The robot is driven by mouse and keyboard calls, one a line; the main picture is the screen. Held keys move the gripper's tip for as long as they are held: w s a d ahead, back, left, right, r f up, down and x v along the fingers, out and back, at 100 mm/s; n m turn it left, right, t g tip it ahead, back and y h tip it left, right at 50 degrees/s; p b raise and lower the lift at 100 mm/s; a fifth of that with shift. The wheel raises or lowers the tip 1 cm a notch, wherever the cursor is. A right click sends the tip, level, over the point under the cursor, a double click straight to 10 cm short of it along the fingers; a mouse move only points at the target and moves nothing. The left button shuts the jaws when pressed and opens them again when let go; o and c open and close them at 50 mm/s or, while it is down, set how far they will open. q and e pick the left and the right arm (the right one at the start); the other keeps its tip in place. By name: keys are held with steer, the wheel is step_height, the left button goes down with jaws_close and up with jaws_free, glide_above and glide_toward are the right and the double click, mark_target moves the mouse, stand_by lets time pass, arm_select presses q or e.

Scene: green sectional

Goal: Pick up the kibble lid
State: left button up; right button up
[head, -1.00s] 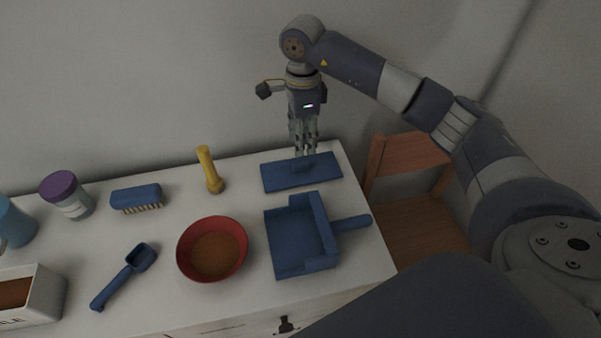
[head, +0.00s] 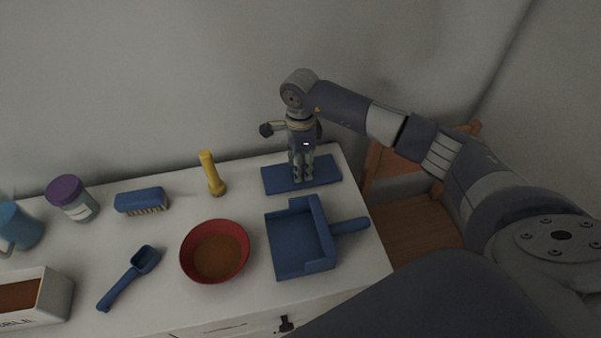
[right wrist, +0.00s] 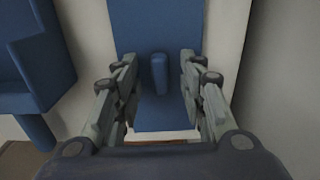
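The kibble lid (head: 326,172) is a flat blue rectangular plate lying on the white tabletop near the back right corner. In the right wrist view the lid (right wrist: 150,30) has a raised bar handle (right wrist: 159,74) in its middle. My right gripper (head: 302,180) points down over the lid and hides its handle in the head view. In the right wrist view the right gripper's (right wrist: 159,85) fingers are spread, one on each side of the handle, with gaps between. Whether the fingertips touch the lid I cannot tell. My left gripper is not in view.
A blue dustpan (head: 293,246) lies just in front of the lid. A red bowl (head: 215,251) of brown kibble, a yellow flashlight (head: 211,174), a blue brush (head: 140,200), a blue scoop (head: 128,278) and a white bin (head: 50,298) stand left. A wooden chair (head: 420,215) is at right.

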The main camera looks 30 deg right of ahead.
jaws_close()
steer(key=shift+r, duration=0.1)
